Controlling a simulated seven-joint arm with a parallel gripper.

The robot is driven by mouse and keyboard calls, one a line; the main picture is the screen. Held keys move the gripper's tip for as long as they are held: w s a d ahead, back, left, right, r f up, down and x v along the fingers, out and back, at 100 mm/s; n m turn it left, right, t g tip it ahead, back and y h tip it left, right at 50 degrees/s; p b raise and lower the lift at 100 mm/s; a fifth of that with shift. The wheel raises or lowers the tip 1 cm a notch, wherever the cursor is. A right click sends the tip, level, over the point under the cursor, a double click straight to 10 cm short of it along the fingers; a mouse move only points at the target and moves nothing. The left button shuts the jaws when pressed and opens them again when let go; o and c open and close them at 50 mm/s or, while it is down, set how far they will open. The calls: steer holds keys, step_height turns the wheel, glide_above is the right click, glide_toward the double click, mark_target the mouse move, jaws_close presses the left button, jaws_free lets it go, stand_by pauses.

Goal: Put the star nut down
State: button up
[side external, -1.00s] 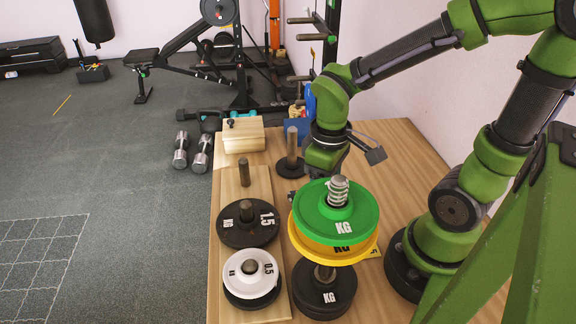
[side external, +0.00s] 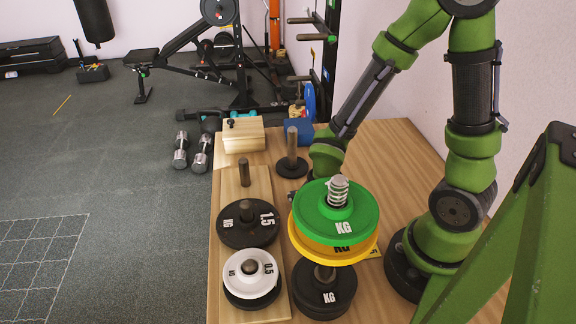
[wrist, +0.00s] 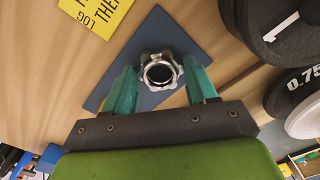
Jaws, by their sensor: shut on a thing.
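The star nut (wrist: 144,83), a chrome lobed ring with an open centre, shows in the wrist view. My gripper (wrist: 160,76) is shut on it, with one teal finger on each side. Behind the nut lies a flat blue-grey mat (wrist: 152,37) on the wooden table. I cannot tell whether the nut touches the mat. In the side external view my gripper and the nut are hidden behind the plate pile, whose top is a green plate (side external: 312,205) over a yellow plate (side external: 318,255).
A yellow card (wrist: 97,14) lies beside the mat. Black (wrist: 283,28) and white (wrist: 305,90) plates are at the wrist view's right. A post on a round base (side external: 292,167), a wooden box (side external: 243,136) and a board with plates (side external: 284,292) share the table.

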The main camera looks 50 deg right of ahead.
steer(key=o, duration=1.1)
steer(key=shift+f, duration=0.1)
steer(key=shift+c, duration=0.2)
step_height(320, 180, up, 24)
steer(key=d+m+t+y, duration=0.1)
steer(key=m+t+y, duration=0.1)
steer(key=m+t, duration=0.3)
steer(key=shift+w+d+m+t, duration=0.3)
steer(key=shift+w+t, duration=0.1)
steer(key=shift+t, duration=0.7)
steer(key=shift+f, duration=0.1)
